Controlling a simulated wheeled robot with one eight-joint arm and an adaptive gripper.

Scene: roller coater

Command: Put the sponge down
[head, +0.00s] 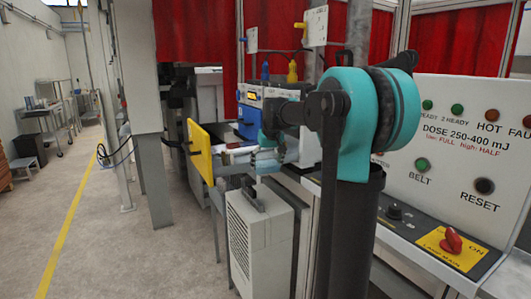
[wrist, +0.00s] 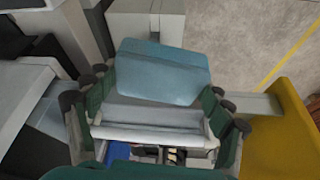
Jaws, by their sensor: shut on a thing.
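The sponge is a light blue block with rounded corners. It shows in the wrist view (wrist: 162,72) between the fingertips of my gripper (wrist: 158,95), slightly tilted. My gripper is shut on it. In the head view my gripper (head: 270,148) is in front of the machine's side, with the sponge (head: 268,165) a small bluish patch partly hidden by my fingers. A pale grey ledge and a whitish bar (wrist: 150,135) lie below it in the wrist view. I cannot tell whether the sponge touches the ledge.
A yellow panel (head: 200,152) stands left of my gripper; it also shows in the wrist view (wrist: 280,145). A grey cabinet unit (head: 258,238) stands below. A blue box (head: 250,118) with bottles is behind. A control panel (head: 455,150) is at right. Open floor lies left.

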